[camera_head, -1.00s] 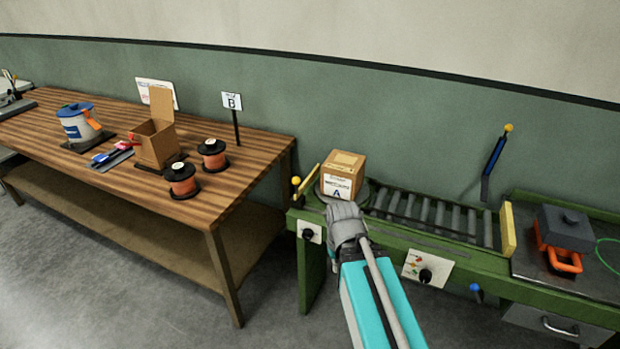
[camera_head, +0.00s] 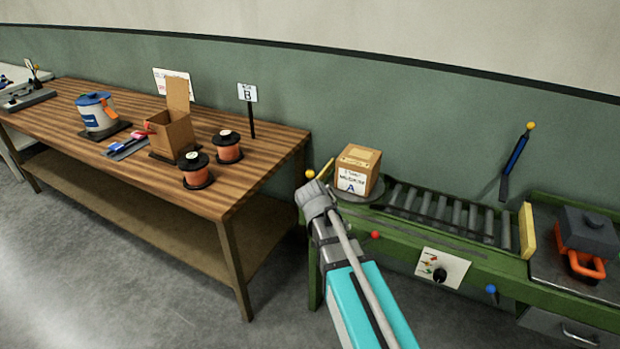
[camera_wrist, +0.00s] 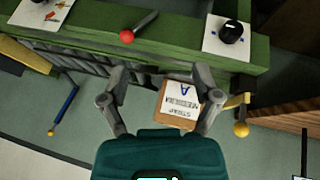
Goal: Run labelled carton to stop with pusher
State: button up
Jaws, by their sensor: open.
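The labelled carton (camera_head: 358,172), a brown box with a white label marked A, sits upright on a round grey plate at the left end of the roller conveyor (camera_head: 450,212). It also shows in the wrist view (camera_wrist: 181,101), partly behind one finger. A yellow bar with a yellow ball knob (camera_head: 310,173), seemingly the pusher, stands just left of the carton; the knob also shows in the wrist view (camera_wrist: 241,130). A yellow stop block (camera_head: 527,231) stands at the conveyor's right end. My gripper (camera_wrist: 158,70) is open and empty, in front of and left of the carton.
A red-knobbed lever (camera_head: 375,235) and a dial panel (camera_head: 441,268) are on the conveyor's green front. A wooden table (camera_head: 240,180) with spools, an open box and a pot stands left. A dark block with orange handles (camera_head: 588,243) lies beyond the stop.

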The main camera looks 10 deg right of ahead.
jog(key=w+a+r+m+t+h+b, duration=0.2)
jog(key=w+a+m+t+h, duration=0.15)
jog(key=w+a, duration=0.45)
jog(key=m+t+b, duration=0.1)
jog(key=m+t, duration=0.1)
jog(key=t, duration=0.2)
send_near(308, 174)
jog(key=s+a, duration=0.2)
jog(key=shift+w+d+r, duration=0.2)
jog(key=shift+w+r, duration=0.05)
jog(key=shift+r, duration=0.2)
jog(key=shift+w+d, duration=0.1)
jog(key=shift+b+x, duration=2.7)
jog(key=shift+x, duration=4.1)
jog(key=shift+d+f, duration=0.1)
grip_shut()
